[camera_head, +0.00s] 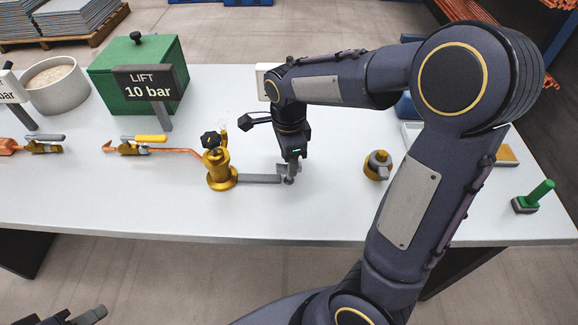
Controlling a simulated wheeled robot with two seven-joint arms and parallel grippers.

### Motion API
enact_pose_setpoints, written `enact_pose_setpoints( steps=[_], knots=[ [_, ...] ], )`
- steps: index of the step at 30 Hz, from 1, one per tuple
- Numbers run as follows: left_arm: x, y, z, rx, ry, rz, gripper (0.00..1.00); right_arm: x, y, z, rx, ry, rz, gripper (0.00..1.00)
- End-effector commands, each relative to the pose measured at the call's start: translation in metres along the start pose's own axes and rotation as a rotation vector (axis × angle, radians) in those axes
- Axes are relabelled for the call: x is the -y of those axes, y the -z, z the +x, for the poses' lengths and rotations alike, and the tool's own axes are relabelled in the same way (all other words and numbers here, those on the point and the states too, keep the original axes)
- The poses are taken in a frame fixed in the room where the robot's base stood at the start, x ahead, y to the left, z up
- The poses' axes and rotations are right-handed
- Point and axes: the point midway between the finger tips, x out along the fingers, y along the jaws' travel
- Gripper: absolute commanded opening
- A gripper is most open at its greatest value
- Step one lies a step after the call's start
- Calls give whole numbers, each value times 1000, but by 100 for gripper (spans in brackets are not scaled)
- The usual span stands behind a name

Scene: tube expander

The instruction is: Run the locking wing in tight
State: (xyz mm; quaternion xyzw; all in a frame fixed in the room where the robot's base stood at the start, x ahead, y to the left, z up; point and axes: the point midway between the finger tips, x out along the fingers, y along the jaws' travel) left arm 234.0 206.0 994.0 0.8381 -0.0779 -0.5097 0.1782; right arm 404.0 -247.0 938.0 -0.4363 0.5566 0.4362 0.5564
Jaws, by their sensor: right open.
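A brass cylinder fitting (221,172) stands upright on the table with a black knob (210,140) on top. A flat grey bar (258,179) runs right from its base. A small grey metal piece (289,180) is at the bar's right end; it may be the locking wing, but its shape is mostly hidden. My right gripper (291,170) points down over this piece. It is open; contact with the piece cannot be made out. Part of my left gripper (75,318) shows at the bottom left edge, away from the table; its jaws are unclear.
A brass-and-grey part (377,165) and a green-handled tool (533,198) are to the right.

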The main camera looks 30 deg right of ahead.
Motion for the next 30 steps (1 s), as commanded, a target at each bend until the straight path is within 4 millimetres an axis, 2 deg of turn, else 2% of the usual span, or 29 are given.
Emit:
enact_pose_setpoints(
  steps=[6, 15, 24, 28, 30],
  knots=[
    [4, -4, 8, 0, 0, 0, 36, 0, 0, 15, 0, 0, 0, 42],
    [4, -4, 8, 0, 0, 0, 36, 0, 0, 15, 0, 0, 0, 42],
    [4, -4, 8, 0, 0, 0, 36, 0, 0, 15, 0, 0, 0, 3],
    [4, -4, 8, 0, 0, 0, 36, 0, 0, 15, 0, 1, 9, 0],
    [4, -4, 8, 0, 0, 0, 36, 0, 0, 14, 0, 1, 91, 0]
  ],
)
